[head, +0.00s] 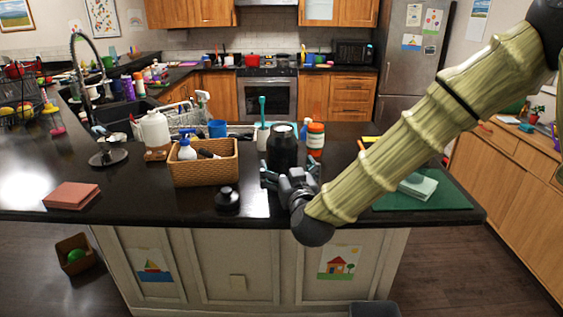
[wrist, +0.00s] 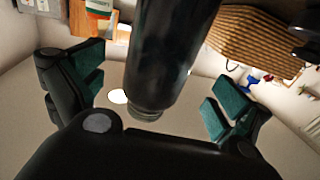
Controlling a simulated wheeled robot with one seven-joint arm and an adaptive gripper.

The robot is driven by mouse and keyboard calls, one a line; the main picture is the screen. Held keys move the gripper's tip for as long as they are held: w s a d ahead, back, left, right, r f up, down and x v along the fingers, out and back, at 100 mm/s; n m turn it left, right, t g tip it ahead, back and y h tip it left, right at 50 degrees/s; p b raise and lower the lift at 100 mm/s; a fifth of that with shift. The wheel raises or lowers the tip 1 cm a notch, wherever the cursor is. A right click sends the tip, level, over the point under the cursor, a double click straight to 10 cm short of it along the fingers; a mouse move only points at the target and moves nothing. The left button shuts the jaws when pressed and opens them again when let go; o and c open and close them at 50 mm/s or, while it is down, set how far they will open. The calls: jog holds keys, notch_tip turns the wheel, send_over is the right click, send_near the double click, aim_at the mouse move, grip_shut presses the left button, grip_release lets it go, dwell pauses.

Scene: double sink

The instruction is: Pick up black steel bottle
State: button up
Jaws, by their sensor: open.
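The black steel bottle (head: 283,147) stands upright on the dark island counter, right of the wicker basket. In the wrist view the bottle (wrist: 172,50) fills the upper middle and lies between my two green-padded fingers. My gripper (head: 290,174) is at the near side of the bottle, low over the counter. In the wrist view my gripper (wrist: 152,88) is open, with a visible gap between the bottle and each finger. The bottle's lower part is partly hidden by my gripper in the head view.
The wicker basket (head: 205,170) is close on the left, with a black lidded object (head: 228,198) in front of it. An orange-and-white container (head: 315,139) and a blue brush in a cup (head: 262,130) stand close by. A green mat (head: 440,196) lies right, partly behind my arm.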

jog(key=shift+w, duration=0.35)
jog(key=shift+w+a+r+p, duration=0.2)
jog(key=shift+w+r+p, duration=0.1)
jog(key=shift+w+p, duration=0.35)
jog(key=p+x, duration=0.1)
jog(key=x, duration=0.2)
jog(key=shift+d+p, duration=0.1)
jog(key=shift+p, duration=0.2)
jog(key=shift+w+f, duration=0.15)
jog(key=shift+w, duration=0.35)
jog(key=shift+c, duration=0.2)
jog(key=c, duration=1.7)
jog(key=shift+r, duration=0.25)
